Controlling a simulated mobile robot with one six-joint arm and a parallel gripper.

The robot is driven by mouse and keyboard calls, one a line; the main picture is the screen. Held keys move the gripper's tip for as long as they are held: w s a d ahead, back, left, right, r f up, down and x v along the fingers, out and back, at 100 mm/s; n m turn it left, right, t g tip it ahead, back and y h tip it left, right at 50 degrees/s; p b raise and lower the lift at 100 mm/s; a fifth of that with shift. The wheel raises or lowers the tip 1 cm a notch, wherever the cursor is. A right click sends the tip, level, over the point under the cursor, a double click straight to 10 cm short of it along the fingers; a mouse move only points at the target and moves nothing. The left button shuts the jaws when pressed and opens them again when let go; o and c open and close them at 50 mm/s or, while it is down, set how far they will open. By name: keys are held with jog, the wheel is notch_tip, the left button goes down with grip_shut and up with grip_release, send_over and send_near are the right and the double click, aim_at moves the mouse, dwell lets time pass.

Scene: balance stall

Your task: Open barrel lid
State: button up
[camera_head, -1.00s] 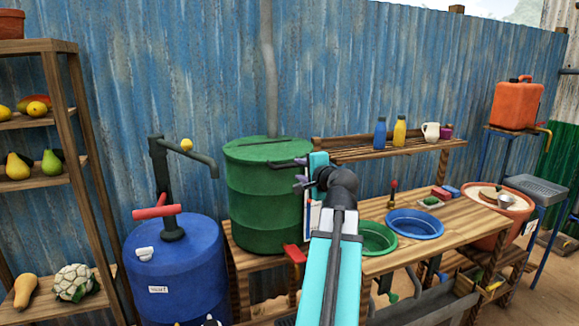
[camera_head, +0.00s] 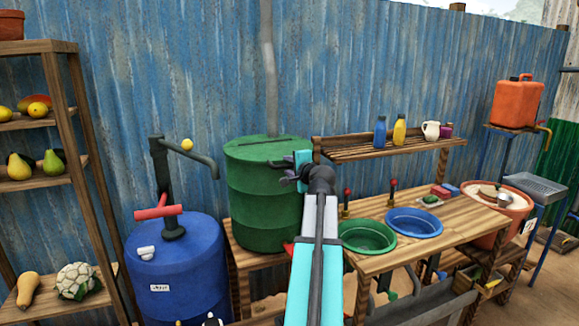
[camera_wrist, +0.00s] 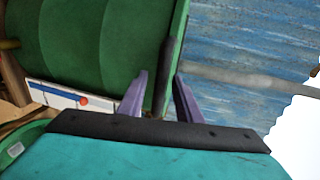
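The green ribbed barrel (camera_head: 262,215) stands upright on a low wooden stand, with its green lid (camera_head: 258,147) lying closed on top. My gripper (camera_head: 284,181) is at the barrel's right side, just below the lid's rim. In the wrist view, the barrel (camera_wrist: 85,45) fills the upper left. A dark strip (camera_wrist: 166,78) at the lid's edge lies between the two purple fingers of my gripper (camera_wrist: 160,82). The fingers are apart, with a visible gap around the strip. Whether either finger touches it cannot be told.
A blue barrel (camera_head: 180,265) with a red-handled pump stands at left front, beside a produce shelf (camera_head: 72,130). The wooden table (camera_head: 375,262) at right holds a green basin (camera_head: 367,237) and a blue basin (camera_head: 414,224). The corrugated wall (camera_head: 350,60) stands close behind the barrel.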

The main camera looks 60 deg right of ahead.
grip_shut()
jog(key=shift+r, duration=0.15)
dwell(0.4)
